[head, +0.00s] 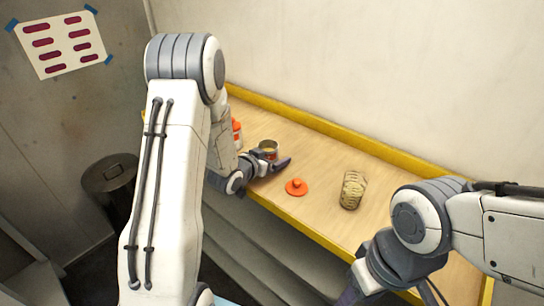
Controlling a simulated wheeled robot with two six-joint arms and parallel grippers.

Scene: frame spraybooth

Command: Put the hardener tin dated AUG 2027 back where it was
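A small open metal tin (269,147) with a yellowish inside stands on the wooden bench by my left gripper. No date is readable on it. My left gripper (274,161) is low over the bench, with its dark fingers right by the tin's near side. I cannot tell whether they touch or grip it. A white container with an orange top (237,127) stands further left, partly hidden by my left arm. My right gripper (352,294) is at the bottom edge, mostly cut off, and its fingers cannot be made out.
An orange lid with a knob (296,187) lies on the bench (325,165), and a clear cup with dark markings (352,190) stands to its right. A yellow rim edges the bench. A dark bin (110,178) stands on the floor at left, below a wall sheet (62,44).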

